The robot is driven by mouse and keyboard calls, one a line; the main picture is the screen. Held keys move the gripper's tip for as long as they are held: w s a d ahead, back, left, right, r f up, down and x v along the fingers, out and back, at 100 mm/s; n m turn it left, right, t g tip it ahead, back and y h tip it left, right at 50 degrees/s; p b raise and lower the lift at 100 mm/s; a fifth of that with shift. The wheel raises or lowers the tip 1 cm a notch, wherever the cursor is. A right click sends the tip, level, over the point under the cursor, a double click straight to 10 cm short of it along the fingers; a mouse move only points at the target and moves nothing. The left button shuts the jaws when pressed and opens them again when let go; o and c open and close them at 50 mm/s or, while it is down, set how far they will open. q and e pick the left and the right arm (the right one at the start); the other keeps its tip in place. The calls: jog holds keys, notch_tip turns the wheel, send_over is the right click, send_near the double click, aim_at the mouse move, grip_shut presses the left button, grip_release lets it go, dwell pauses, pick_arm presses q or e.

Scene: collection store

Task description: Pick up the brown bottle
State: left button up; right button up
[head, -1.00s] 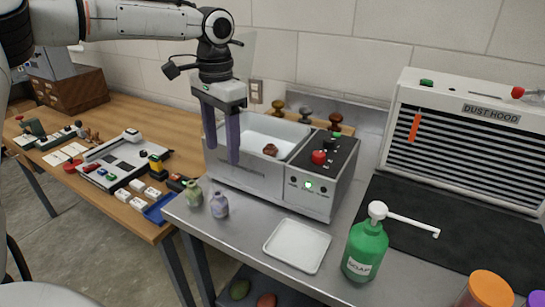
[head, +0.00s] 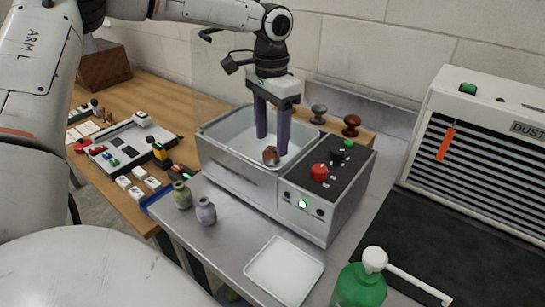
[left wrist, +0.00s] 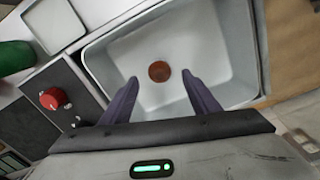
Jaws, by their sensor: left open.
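The brown bottle (head: 271,156) is a small, reddish-brown vessel inside the pale basin of the metal bath (head: 232,168). In the left wrist view the brown bottle (left wrist: 159,71) appears round, on the basin floor. My left gripper (head: 272,144) points down over the basin, its two purple fingers apart. In the left wrist view the open fingers (left wrist: 160,79) lie on either side of the bottle's line, with the bottle a little beyond the tips. I see no contact between fingers and bottle. The bottle's lower part is hidden by the basin wall in the head view. My right gripper is not in view.
The bath's control box has a red knob (head: 319,173). A white tray (head: 284,271), a green pump bottle (head: 360,288) and a dust hood (head: 480,150) are nearby.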

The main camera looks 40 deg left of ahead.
aim_at(272, 150)
pick_arm(q)
notch_tip(272, 150, down, 5)
jog(key=shift+f+p, duration=0.15)
jog(key=shift+p, duration=0.25)
jog(key=c, duration=1.1)
jog(key=shift+c, duration=0.6)
jog(key=shift+r, duration=0.2)
